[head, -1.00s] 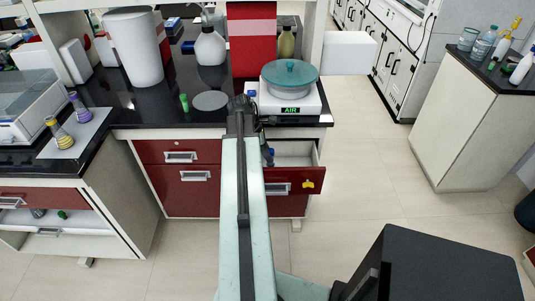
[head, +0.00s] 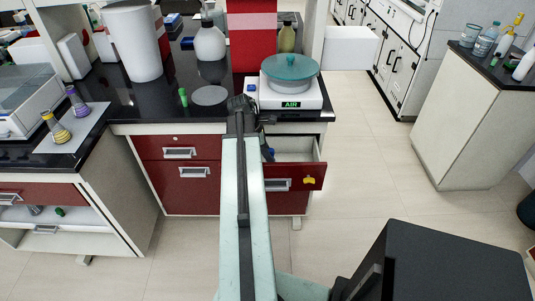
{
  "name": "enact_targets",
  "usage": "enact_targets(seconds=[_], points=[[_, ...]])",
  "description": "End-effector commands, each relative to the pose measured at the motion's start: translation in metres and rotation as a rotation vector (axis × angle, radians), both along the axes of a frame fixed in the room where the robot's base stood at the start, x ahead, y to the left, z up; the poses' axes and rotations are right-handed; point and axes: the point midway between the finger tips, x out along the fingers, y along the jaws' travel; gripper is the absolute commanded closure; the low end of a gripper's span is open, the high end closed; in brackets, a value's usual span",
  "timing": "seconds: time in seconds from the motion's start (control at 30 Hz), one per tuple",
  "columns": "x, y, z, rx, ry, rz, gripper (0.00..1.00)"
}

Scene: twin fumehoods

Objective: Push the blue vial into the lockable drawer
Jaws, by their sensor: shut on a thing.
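The blue vial (head: 268,154) shows as a small blue shape just right of my arm, over the open drawer's left part. The lockable drawer (head: 309,171) is pulled out below the right end of the black bench. It has a red front, pale inside and a yellow lock piece on its front. My gripper (head: 263,143) is mostly hidden behind my own arm. It is shut on the blue vial, at the drawer's opening. Whether the vial touches the drawer floor cannot be told.
A balance (head: 291,103) with a teal-lidded dish stands on the bench just above the drawer. A small blue-capped item (head: 251,86) is beside it. A green vial (head: 183,97) and a white bottle (head: 210,42) stand to the left. Floor right of the drawer is clear.

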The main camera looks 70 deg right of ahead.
Motion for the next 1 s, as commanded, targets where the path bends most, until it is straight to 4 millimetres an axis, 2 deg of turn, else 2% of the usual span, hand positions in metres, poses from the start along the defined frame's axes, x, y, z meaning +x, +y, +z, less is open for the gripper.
enact_targets(seconds=[0.17, 0.2, 0.27, 0.3, 0.67, 0.77, 1.0], points=[[0.0, 0.0, -0.006, 0.0, 0.0, 0.0, 1.0], [0.0, 0.0, -0.005, 0.0, 0.0, 0.0, 0.71], [0.0, 0.0, -0.004, 0.0, 0.0, 0.0, 0.55], [0.0, 0.0, -0.004, 0.0, 0.0, 0.0, 0.51], [0.001, 0.0, -0.001, 0.0, 0.0, 0.0, 0.51], [0.003, 0.002, 0.01, 0.0, 0.0, 0.0, 0.51], [0.017, 0.009, 0.053, 0.001, 0.0, 0.002, 0.51]])
